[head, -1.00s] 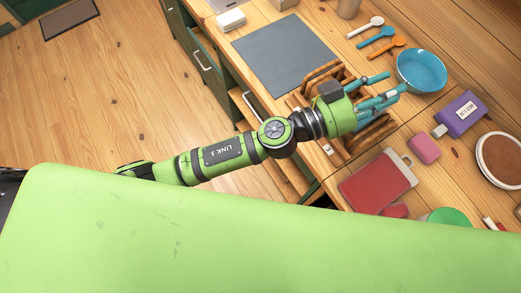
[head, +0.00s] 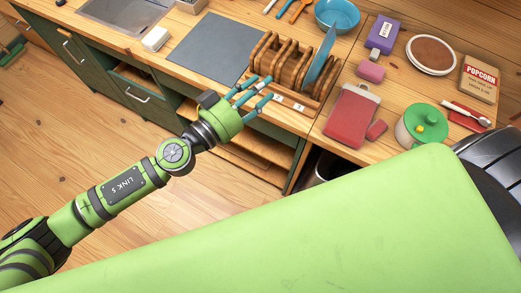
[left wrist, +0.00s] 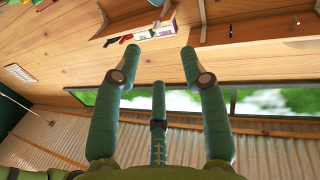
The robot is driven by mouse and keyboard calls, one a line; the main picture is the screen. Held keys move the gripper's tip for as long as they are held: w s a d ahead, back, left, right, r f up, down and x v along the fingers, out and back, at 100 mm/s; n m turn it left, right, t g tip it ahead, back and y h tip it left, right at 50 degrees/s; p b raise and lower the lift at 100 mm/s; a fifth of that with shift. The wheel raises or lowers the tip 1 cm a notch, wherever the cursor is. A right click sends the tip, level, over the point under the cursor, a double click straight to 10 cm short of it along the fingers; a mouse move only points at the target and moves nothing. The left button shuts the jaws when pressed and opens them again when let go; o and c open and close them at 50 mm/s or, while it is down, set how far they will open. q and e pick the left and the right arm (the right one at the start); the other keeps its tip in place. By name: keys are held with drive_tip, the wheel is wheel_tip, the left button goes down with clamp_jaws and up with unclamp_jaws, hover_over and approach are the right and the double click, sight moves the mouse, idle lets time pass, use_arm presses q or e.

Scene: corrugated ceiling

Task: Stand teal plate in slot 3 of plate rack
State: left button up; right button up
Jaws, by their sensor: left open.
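The teal plate (head: 322,55) stands on edge, leaning slightly, toward the right end of the wooden plate rack (head: 262,52). Its lower edge is between the rack's dividers; I cannot tell which slot number it is in. Small white tags show on the rack's front, too small to read. My left gripper (head: 258,92) is open and empty, at the rack's front left, apart from the plate. Its spread teal fingers also show in the left wrist view (left wrist: 158,75), with nothing between them. My right gripper is out of view.
A grey mat (head: 217,47) lies left of the rack, and a blue bowl (head: 337,14) stands behind. A drawer (head: 147,83) is partly open below the counter.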

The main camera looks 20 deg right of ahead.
use_arm(q)
drive_tip(key=s+a+f+m+g+y, duration=0.1)
drive_tip(key=s+m+g+y, duration=0.4)
drive_tip(key=g, duration=0.5)
drive_tip(key=s+a+f+m+g+y, duration=0.1)
drive_tip(key=s+f+m+g+y, duration=0.3)
drive_tip(key=s+m+g, duration=0.5)
drive_tip(key=shift+s+a+m+g+y, duration=0.3)
drive_tip(key=shift+s+g+y, duration=0.55)
drive_tip(key=shift+s, duration=0.2)
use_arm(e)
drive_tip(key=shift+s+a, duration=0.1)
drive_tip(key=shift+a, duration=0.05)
